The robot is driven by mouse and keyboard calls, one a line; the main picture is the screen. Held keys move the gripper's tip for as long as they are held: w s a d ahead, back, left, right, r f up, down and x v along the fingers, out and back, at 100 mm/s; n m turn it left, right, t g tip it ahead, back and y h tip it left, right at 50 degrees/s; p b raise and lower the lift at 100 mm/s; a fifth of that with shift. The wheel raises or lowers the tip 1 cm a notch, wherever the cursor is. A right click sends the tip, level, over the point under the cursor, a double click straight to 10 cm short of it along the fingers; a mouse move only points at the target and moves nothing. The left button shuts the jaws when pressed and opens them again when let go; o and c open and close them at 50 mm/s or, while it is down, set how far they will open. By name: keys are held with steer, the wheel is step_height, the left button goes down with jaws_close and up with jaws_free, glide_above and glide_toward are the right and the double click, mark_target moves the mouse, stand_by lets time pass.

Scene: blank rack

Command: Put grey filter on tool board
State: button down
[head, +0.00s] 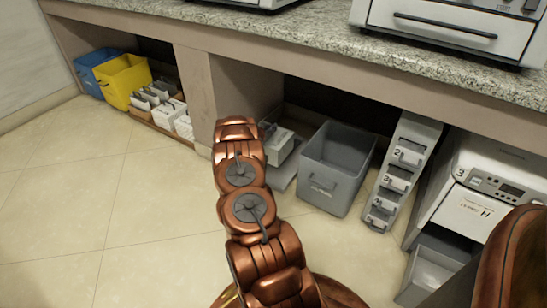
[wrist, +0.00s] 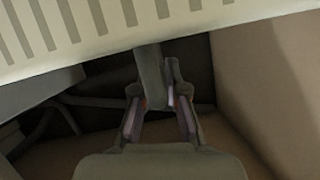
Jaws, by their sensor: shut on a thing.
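In the wrist view, my gripper (wrist: 158,115) is shut on a narrow grey handle-like part (wrist: 149,72), which I take to be the grey filter's handle. A pale panel with grey slats (wrist: 150,22) crosses the top of this view, tilted, where the handle meets it. In the head view, my fingers are hidden behind my arm. A pale grey box (head: 279,147) shows just right of my wrist, under the counter; I cannot tell if it is the held filter. A grey flat board (head: 284,178) lies below it. I cannot tell which surface is the tool board.
A grey bin (head: 337,168) and a numbered drawer rack (head: 404,170) stand to the right, then a white machine (head: 478,205). Left are yellow (head: 124,80) and blue (head: 91,70) bins and white items on a brown board (head: 160,127). The counter (head: 290,45) overhangs; the left floor is clear.

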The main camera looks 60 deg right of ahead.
steer(key=shift+s+d+f, duration=0.5)
steer(key=shift+d+f, duration=0.1)
steer(key=shift+f, duration=0.1)
steer(key=shift+w+f+b, duration=0.1)
steer(key=shift+f+b, duration=2.25)
steer(key=shift+f, duration=2.65)
steer(key=c, duration=1.2)
jaws_free()
